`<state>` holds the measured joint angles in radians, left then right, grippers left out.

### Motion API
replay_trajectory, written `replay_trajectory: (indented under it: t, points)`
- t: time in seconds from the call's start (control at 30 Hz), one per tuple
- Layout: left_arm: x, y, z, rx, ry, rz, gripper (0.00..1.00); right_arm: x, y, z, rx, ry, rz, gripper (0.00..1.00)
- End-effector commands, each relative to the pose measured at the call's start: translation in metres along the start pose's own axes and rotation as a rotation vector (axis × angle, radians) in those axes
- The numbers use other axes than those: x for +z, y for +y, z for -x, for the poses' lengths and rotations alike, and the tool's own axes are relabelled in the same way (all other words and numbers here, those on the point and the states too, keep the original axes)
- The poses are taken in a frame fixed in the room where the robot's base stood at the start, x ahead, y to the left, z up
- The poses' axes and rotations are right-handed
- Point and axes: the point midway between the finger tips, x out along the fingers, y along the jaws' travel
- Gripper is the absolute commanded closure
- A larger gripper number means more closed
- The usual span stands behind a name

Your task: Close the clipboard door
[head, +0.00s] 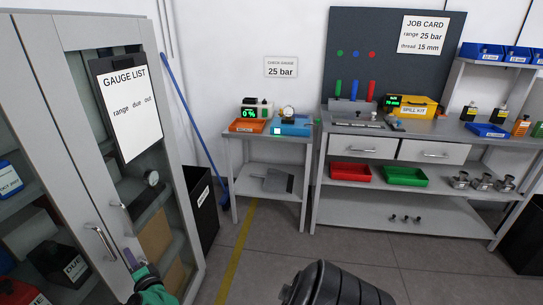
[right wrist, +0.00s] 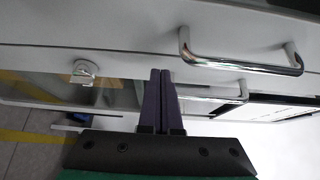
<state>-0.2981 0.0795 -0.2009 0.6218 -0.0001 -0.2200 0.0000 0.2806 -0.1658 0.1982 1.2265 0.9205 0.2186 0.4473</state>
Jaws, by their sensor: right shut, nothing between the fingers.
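The clipboard door (head: 162,132) is the right-hand glazed door of the grey cabinet at the left. A black clipboard with a white GAUGE LIST sheet (head: 128,108) hangs on it. Its small handle (head: 118,205) also shows in the right wrist view (right wrist: 243,92). I cannot tell how far the door stands from its frame. My right gripper (head: 128,256), green with dark purple fingers, is low in front of the cabinet. Its fingers (right wrist: 161,72) are shut and empty, near the handles; contact is unclear. My left gripper is out of view.
The neighbouring left door has a larger bar handle (head: 100,243), close to my fingers in the wrist view (right wrist: 240,62). A black bin (head: 202,205) and a blue pole (head: 190,115) stand right of the cabinet. A side table (head: 235,140) and workbench stand beyond; the floor between is open.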

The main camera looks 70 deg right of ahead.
Motion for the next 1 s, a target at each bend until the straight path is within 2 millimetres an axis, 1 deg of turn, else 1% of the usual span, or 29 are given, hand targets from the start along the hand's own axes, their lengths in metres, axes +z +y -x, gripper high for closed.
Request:
replay_trajectory:
  t: [0.2, 0.57, 0.67, 0.77, 0.87, 1.0]
  points:
    - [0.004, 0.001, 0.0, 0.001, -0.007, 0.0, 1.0, 0.0, 0.0, 0.0, 0.0, 0.0, 0.0, 1.0]
    - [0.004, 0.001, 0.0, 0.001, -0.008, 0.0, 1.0, 0.0, 0.0, 0.0, 0.0, 0.0, 0.0, 1.0]
    - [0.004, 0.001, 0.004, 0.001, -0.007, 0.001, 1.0, 0.0, -0.001, 0.005, 0.002, 0.0, 0.001, 1.0]
    - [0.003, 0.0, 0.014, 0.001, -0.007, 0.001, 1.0, 0.0, -0.003, 0.02, 0.003, 0.0, 0.003, 1.0]
    - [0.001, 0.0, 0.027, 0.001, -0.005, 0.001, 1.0, -0.001, -0.004, 0.047, 0.004, 0.0, 0.003, 1.0]
    - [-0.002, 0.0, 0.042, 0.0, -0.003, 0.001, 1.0, 0.0, -0.004, 0.091, 0.004, -0.001, 0.003, 1.0]
